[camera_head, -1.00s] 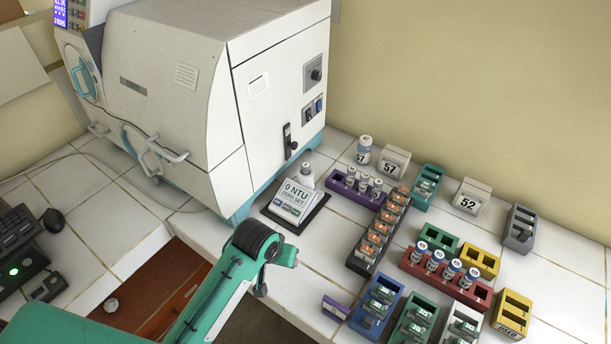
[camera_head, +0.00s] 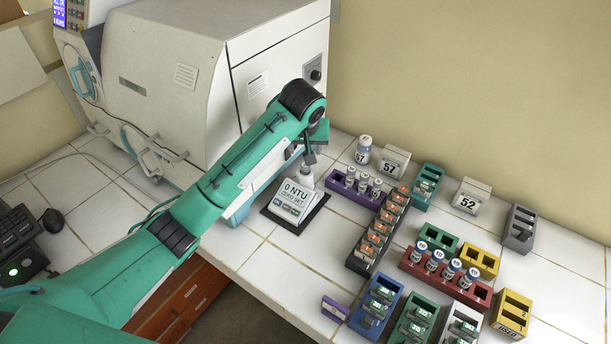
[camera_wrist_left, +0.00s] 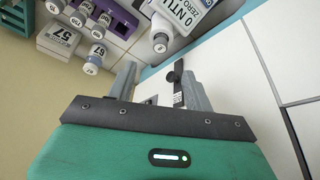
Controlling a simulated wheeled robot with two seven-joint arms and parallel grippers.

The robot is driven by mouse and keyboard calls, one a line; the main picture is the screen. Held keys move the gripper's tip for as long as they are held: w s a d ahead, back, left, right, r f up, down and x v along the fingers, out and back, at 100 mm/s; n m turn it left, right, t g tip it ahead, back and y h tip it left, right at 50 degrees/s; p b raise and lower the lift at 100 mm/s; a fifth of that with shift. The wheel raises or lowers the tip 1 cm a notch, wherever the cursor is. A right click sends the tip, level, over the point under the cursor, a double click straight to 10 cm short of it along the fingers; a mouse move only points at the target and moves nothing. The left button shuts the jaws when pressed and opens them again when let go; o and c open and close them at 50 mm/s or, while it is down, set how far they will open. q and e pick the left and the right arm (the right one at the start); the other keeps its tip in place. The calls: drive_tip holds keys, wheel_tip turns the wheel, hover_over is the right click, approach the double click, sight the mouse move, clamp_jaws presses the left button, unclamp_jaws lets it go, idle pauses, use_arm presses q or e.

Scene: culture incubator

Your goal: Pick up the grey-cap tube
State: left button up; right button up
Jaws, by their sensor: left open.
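A small tube with a pale greyish cap (camera_head: 306,179) stands in the turbidity meter (camera_head: 296,203), whose display reads "0 NTU". It also shows in the wrist view (camera_wrist_left: 160,42). Other pale-capped tubes (camera_head: 363,184) stand in the purple rack, so I cannot tell for sure which cap is the grey one. My left gripper (camera_head: 308,156) is just above and behind the meter tube. In the left wrist view its fingers (camera_wrist_left: 160,82) are apart and nothing is between them; the tube is beyond the tips. My right gripper is not in view.
The large white incubator (camera_head: 190,80) stands close behind my left arm. Right of the meter are the purple rack (camera_head: 336,187), an orange-topped tube rack (camera_head: 358,262), a red rack (camera_head: 412,270) and a grey rack (camera_head: 514,236). Bare tiles (camera_head: 300,270) lie in front of the meter.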

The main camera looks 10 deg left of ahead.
use_arm(q)
drive_tip(key=r, duration=0.1)
drive_tip(key=p, duration=0.2)
hover_over(305, 167)
drive_tip(key=s, duration=0.1)
wheel_tip(305, 167, down, 7)
drive_tip(key=shift+s+d+f, duration=0.1)
drive_tip(key=shift+d+f, duration=0.05)
drive_tip(key=shift+f, duration=0.05)
drive_tip(key=shift+f+p, duration=0.5)
drive_tip(key=shift+p, duration=0.2)
drive_tip(key=p+x, duration=0.1)
drive_tip(key=x, duration=0.2)
drive_tip(key=shift+f, duration=0.15)
drive_tip(key=shift+w+f, duration=0.3)
drive_tip(key=shift+f, duration=0.2)
clamp_jaws()
